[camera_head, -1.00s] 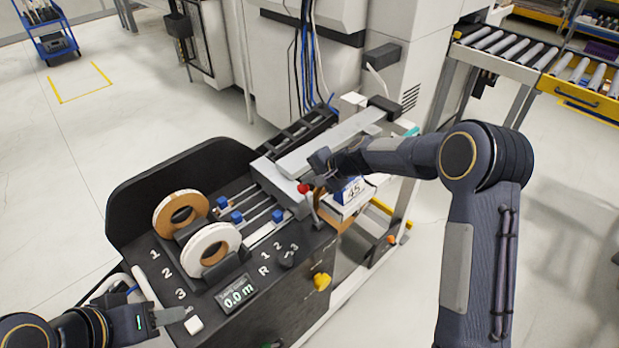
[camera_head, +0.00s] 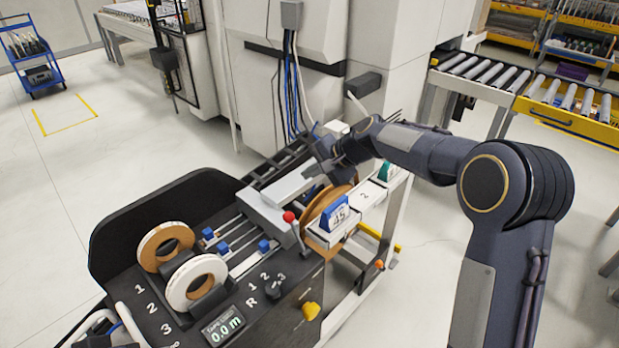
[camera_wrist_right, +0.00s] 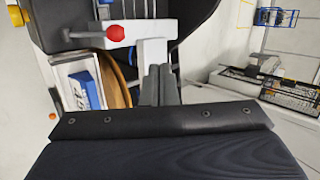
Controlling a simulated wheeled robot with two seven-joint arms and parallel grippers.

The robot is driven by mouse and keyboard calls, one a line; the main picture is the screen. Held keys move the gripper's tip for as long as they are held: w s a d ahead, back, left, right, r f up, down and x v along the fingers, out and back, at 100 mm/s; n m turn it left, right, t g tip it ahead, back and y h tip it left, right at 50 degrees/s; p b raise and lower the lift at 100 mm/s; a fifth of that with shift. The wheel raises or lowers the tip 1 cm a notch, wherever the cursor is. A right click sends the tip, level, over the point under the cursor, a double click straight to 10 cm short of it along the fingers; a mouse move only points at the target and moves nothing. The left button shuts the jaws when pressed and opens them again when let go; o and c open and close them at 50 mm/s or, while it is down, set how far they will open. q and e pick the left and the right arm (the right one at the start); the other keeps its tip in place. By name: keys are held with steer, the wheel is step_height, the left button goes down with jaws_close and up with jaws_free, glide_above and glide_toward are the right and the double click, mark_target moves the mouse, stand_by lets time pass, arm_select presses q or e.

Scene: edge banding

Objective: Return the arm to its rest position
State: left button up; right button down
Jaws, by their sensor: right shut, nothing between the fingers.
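My right arm comes in from the right in the head view and reaches across to the edge-banding machine. My left gripper does not show clearly; only dark and white parts appear at the bottom left edge of the head view.
A brown roll (camera_head: 166,246) and a white roll (camera_head: 196,282) stand on the black machine top. A roller conveyor (camera_head: 490,75) is behind.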

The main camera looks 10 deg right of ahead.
steer(key=shift+d, duration=0.1)
steer(key=s+d+r+n, duration=0.1)
steer(key=s+d+r, duration=0.15)
steer(key=s, duration=0.45)
steer(key=s+d+r+n+h, duration=0.1)
steer(key=s+d+r, duration=0.15)
steer(key=s, duration=0.45)
steer(key=s+d+r+n, duration=0.1)
steer(key=s+d+r, duration=0.1)
steer(key=s+d, duration=0.35)
steer(key=s+f+n+h, duration=0.1)
steer(key=s+f+n, duration=0.1)
steer(key=s, duration=0.8)
steer(key=s+f+n+h, duration=0.1)
steer(key=s+f, duration=0.4)
steer(key=s, duration=0.5)
steer(key=shift+a+f+n+h, duration=0.2)
steer(key=shift+a+n+h, duration=0.1)
steer(key=shift+n, duration=0.2)
